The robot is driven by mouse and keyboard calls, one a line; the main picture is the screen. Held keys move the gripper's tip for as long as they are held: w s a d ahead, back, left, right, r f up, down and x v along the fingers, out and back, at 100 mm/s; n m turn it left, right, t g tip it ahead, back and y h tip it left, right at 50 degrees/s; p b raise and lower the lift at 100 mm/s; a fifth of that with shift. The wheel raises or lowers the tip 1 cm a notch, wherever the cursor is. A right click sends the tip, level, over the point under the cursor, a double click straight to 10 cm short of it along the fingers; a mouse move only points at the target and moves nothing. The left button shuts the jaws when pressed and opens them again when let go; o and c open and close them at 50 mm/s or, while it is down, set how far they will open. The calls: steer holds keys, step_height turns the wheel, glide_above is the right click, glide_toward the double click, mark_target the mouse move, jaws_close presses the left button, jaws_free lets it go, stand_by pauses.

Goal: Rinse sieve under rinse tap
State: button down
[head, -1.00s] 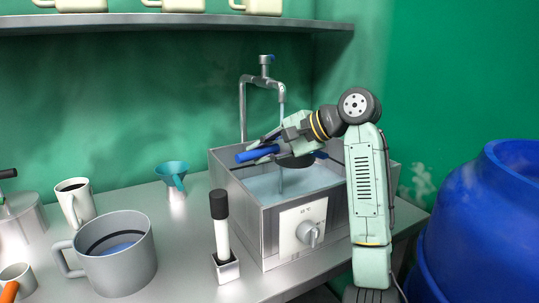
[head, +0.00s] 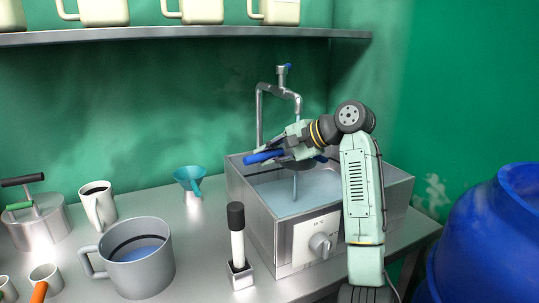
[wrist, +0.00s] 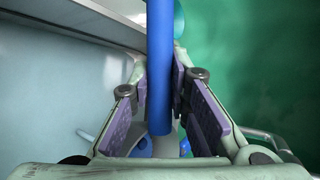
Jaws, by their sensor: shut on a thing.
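My gripper (head: 272,148) is shut on a blue handle (head: 262,157), which I take to be the sieve's. In the wrist view the blue handle (wrist: 159,70) runs between the purple finger pads. The gripper is above the steel rinse bath (head: 262,232), tilted down to the left. A dark rounded part shows just under the gripper; I cannot tell if it is the sieve's bowl. The rinse tap (head: 281,88) stands behind, its spout ending above the arm. A thin vertical stream (head: 295,187) shows below the gripper, reaching the water.
A black-topped brush in a holder (head: 239,270), a grey mug (head: 138,268), a white mug (head: 98,207) and a teal funnel (head: 189,179) stand left. A blue drum (head: 490,240) is right. A shelf (head: 180,36) hangs above.

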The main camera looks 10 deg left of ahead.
stand_by(0.3)
steer(key=s+d+r, duration=0.1)
steer(key=s+d, duration=0.6)
steer(key=s, duration=0.2)
steer(key=shift+s, duration=0.4)
stand_by(0.6)
